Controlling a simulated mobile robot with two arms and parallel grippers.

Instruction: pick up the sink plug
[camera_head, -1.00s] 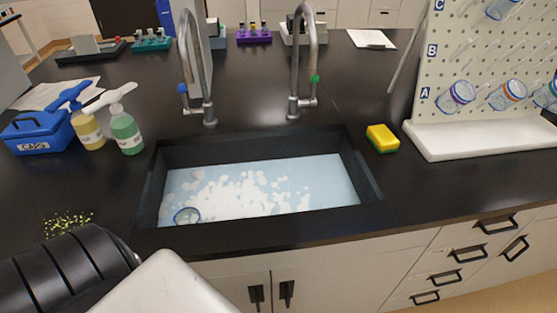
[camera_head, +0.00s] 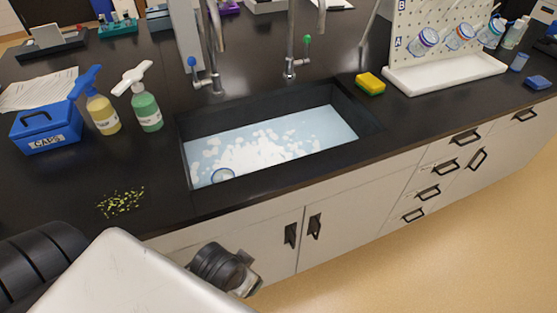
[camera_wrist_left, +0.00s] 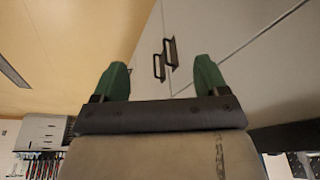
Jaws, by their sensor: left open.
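I cannot make out the sink plug in either view. The black sink (camera_head: 356,102) is set in the counter and holds pale blue water (camera_head: 325,122) with white foam over much of it, which hides the sink floor. A clear round item with a blue rim (camera_head: 222,175) sits at the sink's near left corner. My left gripper (camera_wrist_left: 160,78) is open and empty in the left wrist view, its two green fingers apart before the cabinet fronts. In the head view my left arm comes in low at left, below the counter edge. My right gripper is not in view.
Two taps (camera_head: 212,85) (camera_head: 290,68) stand behind the sink. A yellow-green sponge (camera_head: 370,84) and a white pegboard rack (camera_head: 445,73) are right of it. Soap bottles (camera_head: 146,108), a blue caps box (camera_head: 46,130) and yellow-green bits (camera_head: 121,202) are left. Cabinet handles (camera_head: 290,234) stick out below.

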